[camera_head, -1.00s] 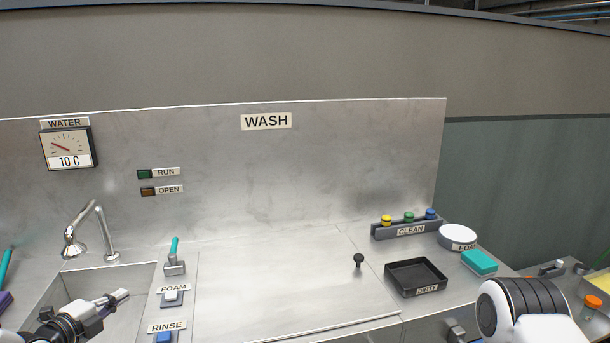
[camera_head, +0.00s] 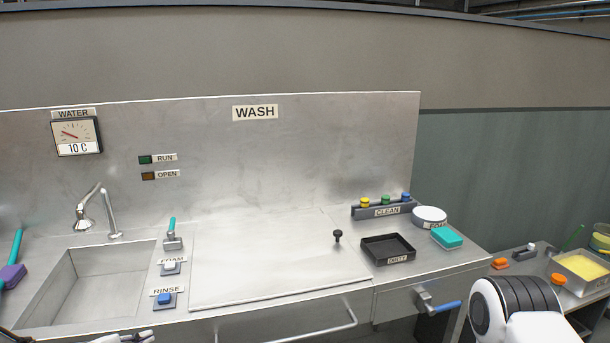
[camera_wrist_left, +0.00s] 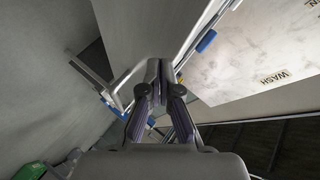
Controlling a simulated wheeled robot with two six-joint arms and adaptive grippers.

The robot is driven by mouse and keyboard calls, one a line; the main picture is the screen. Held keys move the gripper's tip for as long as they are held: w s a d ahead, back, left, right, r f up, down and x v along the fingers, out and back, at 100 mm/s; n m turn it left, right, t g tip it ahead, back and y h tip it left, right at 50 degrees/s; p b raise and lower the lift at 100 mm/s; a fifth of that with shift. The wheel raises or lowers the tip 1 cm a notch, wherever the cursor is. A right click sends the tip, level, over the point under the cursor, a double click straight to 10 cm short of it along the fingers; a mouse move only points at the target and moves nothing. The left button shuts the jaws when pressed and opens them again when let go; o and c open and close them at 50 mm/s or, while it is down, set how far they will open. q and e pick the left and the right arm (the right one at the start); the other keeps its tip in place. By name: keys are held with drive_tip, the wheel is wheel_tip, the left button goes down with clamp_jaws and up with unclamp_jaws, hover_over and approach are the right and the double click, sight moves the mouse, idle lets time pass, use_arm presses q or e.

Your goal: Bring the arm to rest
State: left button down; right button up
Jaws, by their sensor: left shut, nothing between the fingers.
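My left gripper (camera_head: 122,338) shows only as a sliver at the bottom left edge of the head view, below the front of the sink. In the left wrist view its two fingers (camera_wrist_left: 158,75) meet at their tips, with nothing between them. The rest of the left arm is cut off by the frame. On the right, a white and black link of my right arm shows at the bottom edge; the right gripper is out of view.
A steel wash counter holds a sink (camera_head: 95,275), a faucet (camera_head: 105,208), a black tray (camera_head: 388,249), a teal sponge (camera_head: 447,237) and a rack marked CLEAN (camera_head: 383,210). A blue-ended handle (camera_head: 445,306) sticks out in front.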

use_arm(q)
drive_tip(key=s+d+f+n+g, duration=0.5)
drive_tip(key=s+d+f+n, duration=0.2)
drive_tip(key=s+d+f, duration=0.4)
drive_tip(key=s+d+f+n+g+y, duration=0.1)
drive_tip(key=s+f+n+g+y, duration=0.1)
drive_tip(key=s, duration=1)
drive_tip(key=s+d+f+n+g+y, duration=0.1)
drive_tip(key=s+f+n+g, duration=0.4)
drive_tip(key=s, duration=0.7)
drive_tip(key=shift+f+n+y, duration=0.4)
drive_tip(key=shift+f+n, duration=0.15)
drive_tip(key=shift+n, duration=0.55)
drive_tip(key=shift+d, duration=0.1)
